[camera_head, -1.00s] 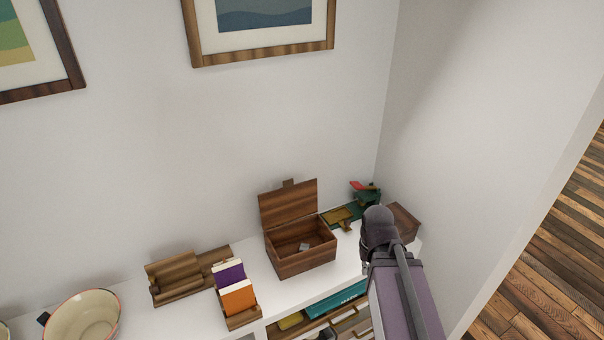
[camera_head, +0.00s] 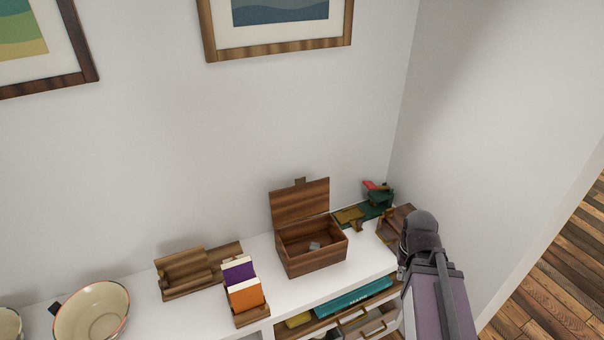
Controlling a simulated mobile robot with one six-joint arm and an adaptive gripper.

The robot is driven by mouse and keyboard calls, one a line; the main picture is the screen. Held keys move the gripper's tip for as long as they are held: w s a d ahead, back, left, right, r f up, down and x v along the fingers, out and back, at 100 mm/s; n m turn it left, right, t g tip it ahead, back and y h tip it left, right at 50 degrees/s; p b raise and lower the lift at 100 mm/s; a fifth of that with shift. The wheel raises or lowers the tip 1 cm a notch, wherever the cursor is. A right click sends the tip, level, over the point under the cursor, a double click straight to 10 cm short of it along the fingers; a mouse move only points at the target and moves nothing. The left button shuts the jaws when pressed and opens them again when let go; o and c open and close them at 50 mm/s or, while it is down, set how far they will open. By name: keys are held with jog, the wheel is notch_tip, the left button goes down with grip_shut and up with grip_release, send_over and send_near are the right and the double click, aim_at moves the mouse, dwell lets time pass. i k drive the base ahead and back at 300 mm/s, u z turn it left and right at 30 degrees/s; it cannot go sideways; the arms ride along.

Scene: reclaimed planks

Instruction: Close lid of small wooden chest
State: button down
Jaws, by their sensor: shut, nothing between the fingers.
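The small wooden chest (camera_head: 312,261) stands on the white shelf top, right of the middle of the view. Its lid (camera_head: 300,202) is raised and stands nearly upright at the back, with a small latch tab on its top edge. A small grey item (camera_head: 315,246) lies inside the chest. My arm rises from the lower right, its dark joint to the right of the chest and apart from it. My gripper cannot be made out; the arm seems to hide it.
Left of the chest are a card holder with purple and orange cards (camera_head: 243,287), a wooden stand (camera_head: 186,272) and a cream bowl (camera_head: 92,312). A green and red item (camera_head: 379,195) and a wooden block (camera_head: 394,221) stand to its right. Bare white shelf top (camera_head: 355,273) lies in front.

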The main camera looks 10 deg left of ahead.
aim_at(303, 200)
jog(key=z, duration=0.15)
jog(key=k, duration=0.9)
jog(key=u, duration=0.6)
jog(key=i, duration=1)
jog(key=u, duration=0.1)
